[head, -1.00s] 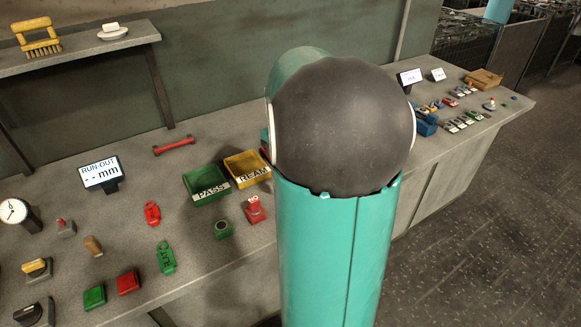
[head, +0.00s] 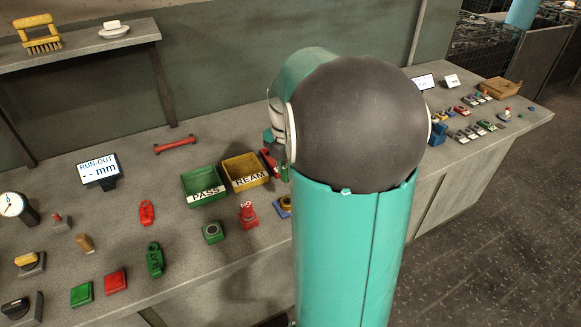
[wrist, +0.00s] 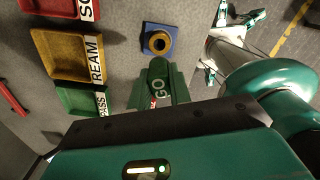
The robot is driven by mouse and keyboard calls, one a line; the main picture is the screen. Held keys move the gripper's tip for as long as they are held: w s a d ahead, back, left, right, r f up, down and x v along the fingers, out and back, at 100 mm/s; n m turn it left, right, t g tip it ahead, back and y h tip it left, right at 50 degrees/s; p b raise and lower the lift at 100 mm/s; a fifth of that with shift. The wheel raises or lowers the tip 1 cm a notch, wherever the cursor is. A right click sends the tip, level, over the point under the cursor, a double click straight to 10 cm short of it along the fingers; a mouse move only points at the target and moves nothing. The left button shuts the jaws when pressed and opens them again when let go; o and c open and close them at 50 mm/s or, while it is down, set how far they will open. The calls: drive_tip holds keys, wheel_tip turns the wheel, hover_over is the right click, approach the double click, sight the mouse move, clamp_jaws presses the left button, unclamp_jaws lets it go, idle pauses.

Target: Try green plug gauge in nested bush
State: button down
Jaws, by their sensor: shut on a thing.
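The green plug gauge (wrist: 158,88), marked GO, is in my gripper (wrist: 160,102) at the middle of the wrist view. My gripper is shut on it. The likely nested bush (wrist: 158,40) is a yellow ring with a dark bore on a blue block (wrist: 149,53), ahead of the gauge in the wrist view. The gauge appears apart from it; its tip is hard to make out. In the head view the blue block (head: 284,212) shows partly beside my arm, which hides my gripper and the gauge.
PASS (head: 204,199), REAM (head: 248,186) and red (wrist: 50,8) trays stand close by. A green block with a round top (head: 213,232) and a red stand (head: 248,216) sit in front of the trays. A run-out display (head: 98,170) and several small items occupy the left bench.

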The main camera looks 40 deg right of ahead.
sight(287, 185)
drive_tip(key=shift+w+d+f, duration=0.1)
drive_tip(key=shift+d+f, duration=0.05)
drive_tip(key=shift+d, duration=0.05)
drive_tip(key=shift+a+f, duration=0.1)
drive_tip(key=shift+a, duration=0.05)
drive_tip(key=shift+f, duration=1.6)
drive_tip(key=shift+f, duration=0.3)
drive_tip(key=shift+f, duration=0.8)
drive_tip(key=shift+f, duration=1.35)
idle(0.3)
drive_tip(key=shift+r, duration=0.1)
drive_tip(key=shift+r, duration=3)
